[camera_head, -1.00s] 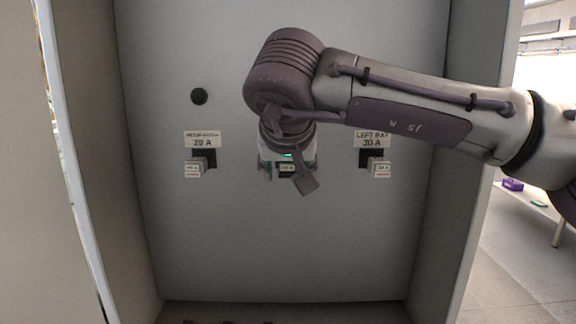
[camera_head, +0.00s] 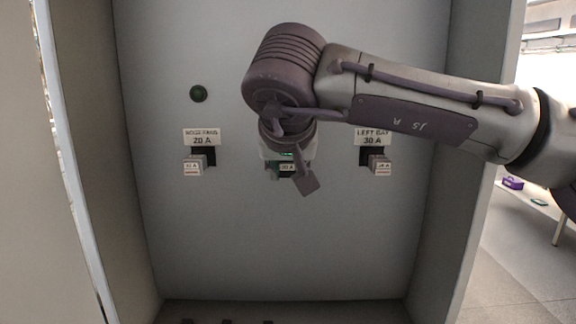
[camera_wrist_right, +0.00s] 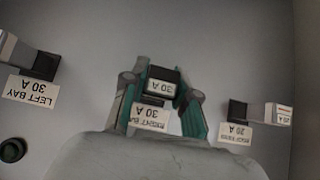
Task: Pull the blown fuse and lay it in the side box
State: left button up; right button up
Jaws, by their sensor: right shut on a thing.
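Three fuses stand in a row on the grey panel. In the head view the left fuse (camera_head: 193,166) is under a 20 A label and the right fuse (camera_head: 380,166) under a "LEFT BAY 30 A" label. The middle fuse (camera_head: 287,168), marked 30 A, is gripped by my right gripper (camera_head: 288,172). In the wrist view the green fingers of the right gripper (camera_wrist_right: 158,105) are shut on both sides of the middle fuse (camera_wrist_right: 161,87). Whether it is still seated in its holder is hard to tell. My left gripper and the side box are not visible.
Side walls (camera_head: 455,200) of the cabinet enclose the panel on both sides. A round dark green button or lamp (camera_head: 198,94) is at the upper left. The panel below the fuses is bare. A purple object (camera_head: 512,183) lies outside, at the far right.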

jog(key=shift+s, duration=0.8)
jog(key=shift+s+b, duration=0.4)
jog(key=shift+b, duration=0.05)
jog(key=shift+s+b, duration=0.45)
jog(key=shift+s, duration=0.95)
